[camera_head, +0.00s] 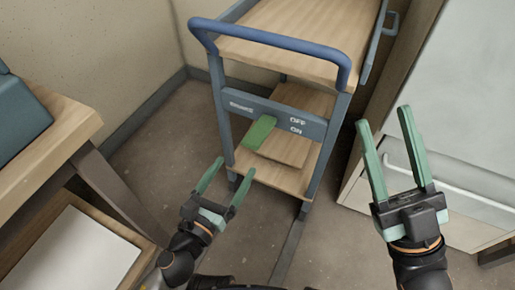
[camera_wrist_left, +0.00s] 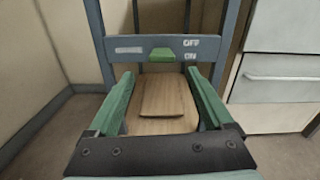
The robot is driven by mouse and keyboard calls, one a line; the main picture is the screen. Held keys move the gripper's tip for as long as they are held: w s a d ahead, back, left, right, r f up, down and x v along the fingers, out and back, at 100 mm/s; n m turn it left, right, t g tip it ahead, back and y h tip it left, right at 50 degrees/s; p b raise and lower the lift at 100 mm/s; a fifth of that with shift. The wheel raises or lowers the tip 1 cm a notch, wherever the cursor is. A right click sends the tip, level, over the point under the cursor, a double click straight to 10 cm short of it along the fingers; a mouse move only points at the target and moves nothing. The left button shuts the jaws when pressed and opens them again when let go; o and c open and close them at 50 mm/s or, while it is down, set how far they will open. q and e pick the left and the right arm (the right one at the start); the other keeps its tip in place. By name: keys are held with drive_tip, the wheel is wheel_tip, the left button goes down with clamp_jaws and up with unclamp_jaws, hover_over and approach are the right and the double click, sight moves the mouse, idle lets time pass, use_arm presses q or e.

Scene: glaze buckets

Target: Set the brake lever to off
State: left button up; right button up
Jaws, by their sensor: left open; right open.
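The green brake lever (camera_head: 259,132) sticks out from the blue-grey panel (camera_head: 229,103) on the near end of a cart. The panel carries the words OFF above ON. In the left wrist view the lever (camera_wrist_left: 162,55) sits left of the labels, about level with ON. My left gripper (camera_head: 233,168) is open and empty, in front of and below the lever, apart from it. In the left wrist view its fingers (camera_wrist_left: 159,76) spread to either side below the lever. My right gripper (camera_head: 384,118) is open and empty, to the right of the cart.
The cart has a blue push handle (camera_head: 270,39) above the panel and a wooden lower shelf (camera_head: 270,171) with a board on it. A wooden table (camera_head: 45,140) stands at left, a pale cabinet (camera_head: 455,90) at right. Floor is clear left of the cart.

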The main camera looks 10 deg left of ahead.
sight(259, 131)
use_arm(q)
drive_tip(key=shift+m, duration=0.5)
drive_tip(key=p+x, duration=0.2)
drive_tip(key=x, duration=0.9)
drive_tip(key=shift+d, duration=0.25)
drive_tip(key=shift+p+x, duration=0.3)
drive_tip(key=shift+x, duration=0.5)
use_arm(e)
drive_tip(key=shift+s+r+n+y, duration=0.2)
drive_tip(key=shift+r+y, duration=0.1)
drive_tip(key=shift+r, duration=0.5)
drive_tip(key=shift+s+r+n+y, duration=0.2)
drive_tip(key=shift+r+y, duration=0.1)
drive_tip(key=shift+r, duration=0.45)
use_arm(q)
clamp_jaws()
use_arm(e)
drive_tip(key=shift+d, duration=0.1)
